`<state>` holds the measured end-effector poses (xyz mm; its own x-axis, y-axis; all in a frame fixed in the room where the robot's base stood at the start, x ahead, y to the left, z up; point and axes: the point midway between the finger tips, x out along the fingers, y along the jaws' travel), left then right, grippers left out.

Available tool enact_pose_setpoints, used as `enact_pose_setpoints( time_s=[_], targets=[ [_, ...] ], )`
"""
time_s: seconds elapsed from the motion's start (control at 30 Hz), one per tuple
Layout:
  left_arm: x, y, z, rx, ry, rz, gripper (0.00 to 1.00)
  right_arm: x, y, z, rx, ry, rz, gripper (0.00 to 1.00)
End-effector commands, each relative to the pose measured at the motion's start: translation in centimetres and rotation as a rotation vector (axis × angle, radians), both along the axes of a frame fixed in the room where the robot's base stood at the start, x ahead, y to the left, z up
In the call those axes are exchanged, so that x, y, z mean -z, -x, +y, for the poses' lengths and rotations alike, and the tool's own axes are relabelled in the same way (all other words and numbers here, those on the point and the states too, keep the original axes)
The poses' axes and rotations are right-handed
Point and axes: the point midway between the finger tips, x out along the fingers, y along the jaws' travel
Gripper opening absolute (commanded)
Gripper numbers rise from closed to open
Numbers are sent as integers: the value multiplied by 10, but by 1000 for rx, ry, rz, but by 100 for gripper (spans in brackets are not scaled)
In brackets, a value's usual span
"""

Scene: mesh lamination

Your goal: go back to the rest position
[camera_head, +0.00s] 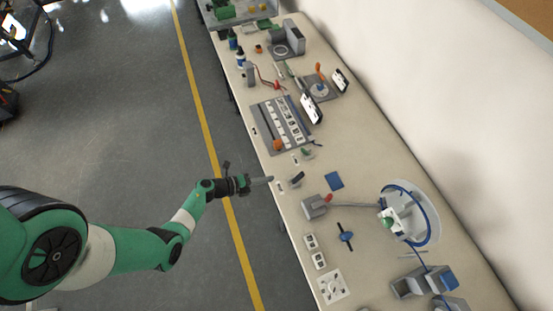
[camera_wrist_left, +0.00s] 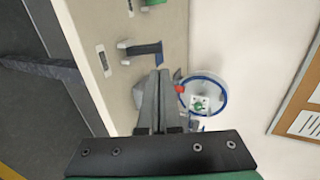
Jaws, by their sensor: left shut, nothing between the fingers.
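My left gripper (camera_head: 262,181) is at the end of the green and white arm that comes in from the left in the head view. It is at the near edge of the long bench (camera_head: 315,180). In the left wrist view its two fingers (camera_wrist_left: 157,78) are together and hold nothing. A small dark-handled item (camera_head: 297,178) lies on the bench just beyond the fingertips. My right gripper shows in neither view.
A blue square (camera_head: 334,181), a grey block with a red part (camera_head: 316,206) and a blue-rimmed round fixture (camera_head: 437,214) are on the bench. A grey tray of parts (camera_head: 270,113) lies farther up. A white wall (camera_head: 440,100) runs behind.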

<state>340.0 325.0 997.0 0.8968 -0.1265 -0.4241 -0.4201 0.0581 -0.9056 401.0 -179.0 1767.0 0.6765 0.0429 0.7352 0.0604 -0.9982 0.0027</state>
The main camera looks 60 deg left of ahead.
Motion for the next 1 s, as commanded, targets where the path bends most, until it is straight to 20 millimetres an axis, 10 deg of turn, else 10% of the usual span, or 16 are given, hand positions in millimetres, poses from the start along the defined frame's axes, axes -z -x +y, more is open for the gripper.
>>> enact_pose_setpoints(
  time_s=[0.77, 1.0],
  targets=[
    [-7, 1, -7, 27, -3, -1, 0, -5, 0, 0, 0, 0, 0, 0],
    [-112, -98, -28, 238, -148, -194, 0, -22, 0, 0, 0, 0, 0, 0]
  ],
)
